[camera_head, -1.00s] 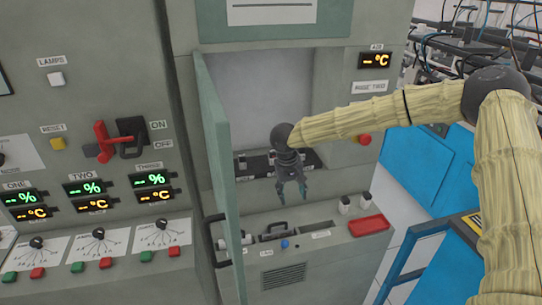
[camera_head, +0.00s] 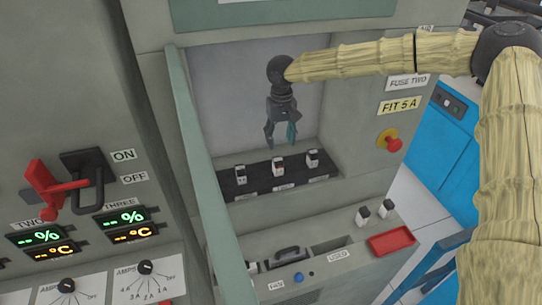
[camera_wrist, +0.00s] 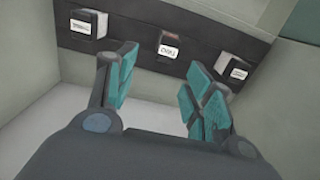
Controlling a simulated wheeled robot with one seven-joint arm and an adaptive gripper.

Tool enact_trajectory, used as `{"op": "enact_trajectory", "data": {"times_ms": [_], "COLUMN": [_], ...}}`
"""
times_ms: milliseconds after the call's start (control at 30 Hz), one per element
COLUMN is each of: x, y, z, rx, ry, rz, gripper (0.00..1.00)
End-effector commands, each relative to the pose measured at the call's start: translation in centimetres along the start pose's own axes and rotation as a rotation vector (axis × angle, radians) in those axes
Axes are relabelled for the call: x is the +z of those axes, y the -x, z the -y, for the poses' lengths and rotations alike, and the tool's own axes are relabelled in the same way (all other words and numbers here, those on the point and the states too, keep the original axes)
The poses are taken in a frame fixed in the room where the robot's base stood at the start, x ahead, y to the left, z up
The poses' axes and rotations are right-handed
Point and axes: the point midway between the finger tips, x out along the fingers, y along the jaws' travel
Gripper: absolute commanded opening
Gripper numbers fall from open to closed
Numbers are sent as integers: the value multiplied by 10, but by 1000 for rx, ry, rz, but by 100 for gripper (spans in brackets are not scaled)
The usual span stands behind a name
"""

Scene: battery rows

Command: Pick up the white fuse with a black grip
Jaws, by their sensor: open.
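Three small white fuses with dark parts stand in a black strip inside the open cabinet: a left one (camera_head: 240,174), a middle one (camera_head: 278,168) with a reddish mark, and a right one (camera_head: 312,160). Two more white fuses with black grips, one (camera_head: 362,217) and another (camera_head: 386,209), stand on the ledge below, left of and behind the red tray. My gripper (camera_head: 281,138) is open and empty, pointing down in front of the strip near the middle fuse. In the wrist view, the middle fuse (camera_wrist: 168,46) shows beyond and between the open fingers (camera_wrist: 160,70), apart from them.
The cabinet door (camera_head: 200,170) stands open at the left of the recess. A red tray (camera_head: 391,243) lies on the ledge's right end. A slot marked USED and a black handle (camera_head: 287,255) are on the ledge. A sign reads FIT 5 A (camera_head: 399,106). A red button (camera_head: 391,141) sticks out at right.

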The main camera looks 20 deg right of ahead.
Motion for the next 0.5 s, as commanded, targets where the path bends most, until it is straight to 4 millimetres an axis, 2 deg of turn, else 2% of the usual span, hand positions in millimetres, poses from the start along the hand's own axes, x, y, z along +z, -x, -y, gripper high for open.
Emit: {"op": "enact_trajectory", "data": {"times_ms": [100,233,367,500], "x": [12,22,20,4], "y": [4,-1,-20,-46], "z": [0,0,1,0], "rx": [-1,-1,-1,1], "ry": [1,0,0,0], "rz": [-12,-21,-18,-4], "gripper": [52,52,52,52]}}
